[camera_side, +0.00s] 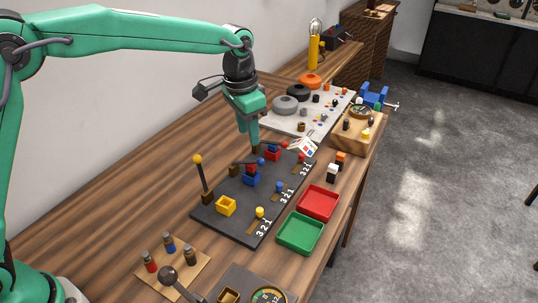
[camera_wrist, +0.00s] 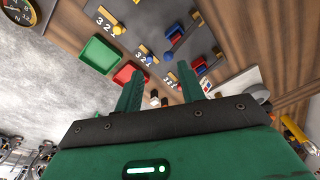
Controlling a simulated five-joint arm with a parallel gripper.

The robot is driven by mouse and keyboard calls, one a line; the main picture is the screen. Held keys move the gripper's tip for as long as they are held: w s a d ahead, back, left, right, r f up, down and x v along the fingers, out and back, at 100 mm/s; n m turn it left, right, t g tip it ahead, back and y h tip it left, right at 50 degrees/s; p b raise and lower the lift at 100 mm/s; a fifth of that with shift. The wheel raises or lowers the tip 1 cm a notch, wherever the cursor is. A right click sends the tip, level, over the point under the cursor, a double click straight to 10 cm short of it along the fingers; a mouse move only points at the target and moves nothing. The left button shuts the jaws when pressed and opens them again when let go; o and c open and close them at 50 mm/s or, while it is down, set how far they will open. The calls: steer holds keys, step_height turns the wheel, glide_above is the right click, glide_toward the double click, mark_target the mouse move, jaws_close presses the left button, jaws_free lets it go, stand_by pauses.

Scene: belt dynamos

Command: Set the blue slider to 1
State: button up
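The blue slider knob (camera_side: 280,186) sits in the middle slot of the dark panel (camera_side: 234,226); it also shows in the wrist view (camera_wrist: 149,59). My gripper (camera_side: 254,148) points down above the far part of the panel, beyond the blue slider. In the wrist view my gripper (camera_wrist: 161,68) has its fingers apart with nothing held between them. The blue knob lies past the left fingertip there, apart from it.
A yellow slider knob (camera_side: 260,211) and a red one (camera_side: 301,157) flank the blue one. Red (camera_side: 319,203) and green (camera_side: 300,234) trays lie at the table's right edge.

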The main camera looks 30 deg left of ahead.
steer(key=m+g, duration=0.1)
glide_above(279, 184)
step_height(279, 184, down, 8)
steer(key=shift+f, duration=0.25)
steer(key=shift+f, duration=0.1)
steer(key=shift+f, duration=3.8)
jaws_close()
